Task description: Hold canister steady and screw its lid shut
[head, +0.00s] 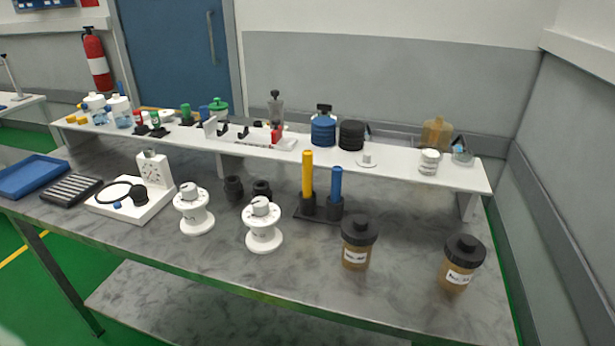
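Two amber canisters with black lids and white labels stand upright near the front right of the grey table. The left canister (355,257) has its black lid (359,229) sitting on top. The right canister (456,276) also has a black lid (465,250) on it, close to the table's right end. I cannot tell from here how tightly either lid sits. Neither of my grippers shows in the head view, and nothing touches the canisters.
Two white spools (263,230) stand left of the canisters. A black holder (318,211) carries a yellow and a blue cylinder behind them. A white raised shelf (400,170) with several containers runs along the back. The table front between the canisters is clear.

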